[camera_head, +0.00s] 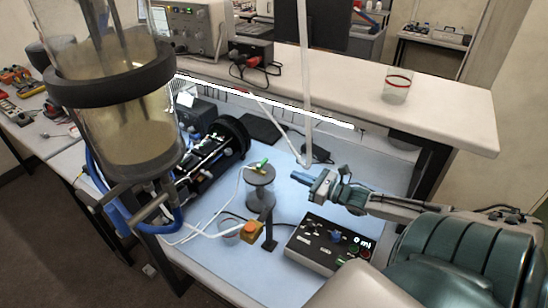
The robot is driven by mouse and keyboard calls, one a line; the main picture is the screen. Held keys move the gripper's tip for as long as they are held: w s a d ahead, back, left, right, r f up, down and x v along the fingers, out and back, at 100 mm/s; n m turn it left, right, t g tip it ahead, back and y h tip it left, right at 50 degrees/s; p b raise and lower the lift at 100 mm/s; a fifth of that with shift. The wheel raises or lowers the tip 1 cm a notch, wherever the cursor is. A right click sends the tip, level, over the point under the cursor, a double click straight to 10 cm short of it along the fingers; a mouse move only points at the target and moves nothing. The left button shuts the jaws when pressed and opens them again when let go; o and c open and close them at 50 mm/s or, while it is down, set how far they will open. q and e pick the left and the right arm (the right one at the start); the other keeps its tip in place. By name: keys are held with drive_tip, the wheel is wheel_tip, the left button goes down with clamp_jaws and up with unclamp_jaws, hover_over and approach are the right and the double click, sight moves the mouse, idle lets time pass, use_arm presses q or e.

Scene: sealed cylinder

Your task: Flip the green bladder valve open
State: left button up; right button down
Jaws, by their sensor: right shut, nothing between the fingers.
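The green valve (262,163) is a small lever on top of the sealed cylinder (259,189), which has a dark grey disc cap and stands upright on the light blue bench top. The valve is too small here to tell its exact setting. My right gripper (301,177) has blue fingertips and comes in from the right. It is shut and empty, a short way to the right of the valve and apart from it in the picture. My left gripper is not in view.
A control box (331,244) with knobs and a "0 ml" display sits below my right gripper. An orange block (250,231) on a stand is in front of the cylinder. A large clear tank (127,115) fills the left. A black apparatus (205,155) stands left of the cylinder.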

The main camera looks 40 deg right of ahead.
sight(274, 172)
drive_tip(key=shift+b+x, duration=2.7)
drive_tip(key=shift+x, duration=1.95)
